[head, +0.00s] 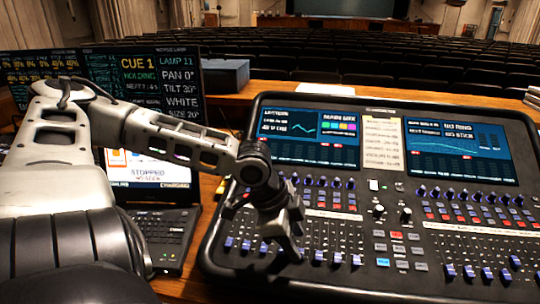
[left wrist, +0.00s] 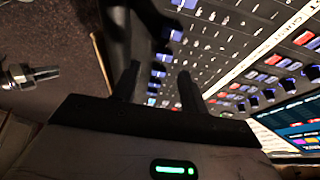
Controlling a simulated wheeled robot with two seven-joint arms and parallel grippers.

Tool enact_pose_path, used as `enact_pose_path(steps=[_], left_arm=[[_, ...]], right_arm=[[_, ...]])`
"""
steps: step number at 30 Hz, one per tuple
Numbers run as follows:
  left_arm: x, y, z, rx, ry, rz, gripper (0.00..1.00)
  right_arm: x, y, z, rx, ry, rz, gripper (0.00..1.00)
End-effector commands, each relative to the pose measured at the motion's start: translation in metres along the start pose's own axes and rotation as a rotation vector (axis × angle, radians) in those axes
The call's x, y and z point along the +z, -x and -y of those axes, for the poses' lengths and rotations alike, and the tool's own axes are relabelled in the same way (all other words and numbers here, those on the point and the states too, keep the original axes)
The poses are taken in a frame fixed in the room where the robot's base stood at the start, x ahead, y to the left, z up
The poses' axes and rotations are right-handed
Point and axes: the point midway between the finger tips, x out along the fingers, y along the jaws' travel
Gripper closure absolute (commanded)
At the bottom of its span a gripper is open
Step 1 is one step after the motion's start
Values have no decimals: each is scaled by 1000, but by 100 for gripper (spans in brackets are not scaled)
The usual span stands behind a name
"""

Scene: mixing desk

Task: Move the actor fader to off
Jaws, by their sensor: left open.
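The mixing desk (head: 408,284) fills the right half of the head view. Its left bank has a row of blue fader caps (head: 337,258) low on the panel, and a right bank has more blue caps (head: 469,271). The channel labels are too small to read, so I cannot tell which fader is the actor one. My left gripper (head: 285,243) is over the left bank, fingers pointing down, and hides some faders behind it. In the left wrist view the two fingers (left wrist: 157,84) are apart with nothing held between them, against the fader panel. My right gripper is not in view.
A laptop (head: 175,232) stands left of the desk, partly behind my left arm. A dark monitor (head: 180,80) is behind it. Two screens (head: 460,150) and rows of knobs lie above the faders. Wooden table shows between laptop and desk.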

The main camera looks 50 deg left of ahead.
Motion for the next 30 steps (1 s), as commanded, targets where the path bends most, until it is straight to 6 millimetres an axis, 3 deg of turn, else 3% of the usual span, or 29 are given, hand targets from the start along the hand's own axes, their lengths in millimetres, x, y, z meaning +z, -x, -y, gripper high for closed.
enact_pose_path(steps=[11,24,30], left_arm=[[0,24,1,-5,1,-3,56],[1,98,0,-5,3,-1,56],[1,119,0,-1,4,-1,56]], right_arm=[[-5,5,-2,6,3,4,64],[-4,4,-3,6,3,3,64],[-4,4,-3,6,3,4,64]])
